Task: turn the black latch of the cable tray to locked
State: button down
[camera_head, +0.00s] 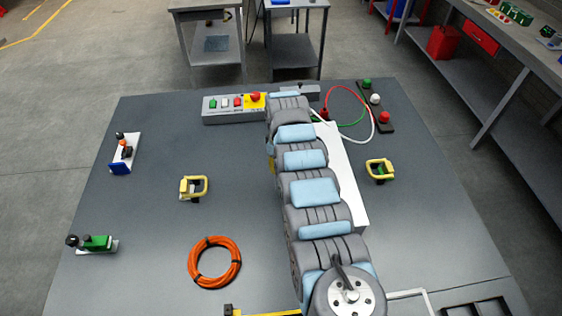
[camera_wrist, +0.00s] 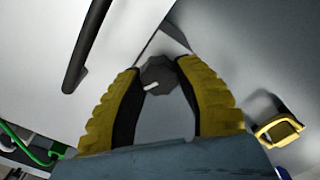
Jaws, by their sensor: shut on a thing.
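In the wrist view the black latch (camera_wrist: 157,73) is a small dark faceted knob with a short white mark pointing to the lower left. It sits by the edge of a pale surface. My gripper (camera_wrist: 159,70) has its two yellow fingers on either side of the latch, shut on it. The cable tray (camera_head: 345,170) is a long white box in the head view, partly covered by my arm. The latch is hidden there behind my arm. Only a bit of yellow of my gripper (camera_head: 271,166) shows at the arm's left side.
A black bar handle (camera_wrist: 88,45) lies left of my fingers. A yellow handle (camera_wrist: 278,130) stands to the right. On the deck are a button box (camera_head: 228,107), a coiled orange cable (camera_head: 214,262), and a lamp strip (camera_head: 375,106) with loose wires.

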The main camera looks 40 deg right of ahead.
jog(key=m, duration=0.2)
jog(key=shift+f+m, duration=0.15)
jog(key=shift+m, duration=0.25)
jog(key=m, duration=0.3)
jog(key=shift+m, duration=0.3)
jog(key=m+b, duration=0.2)
jog(key=m, duration=0.3)
jog(key=shift+d+m, duration=0.1)
jog(key=shift+m, duration=0.5)
jog(key=c, duration=0.7)
grip_release()
jog(key=shift+o, duration=0.2)
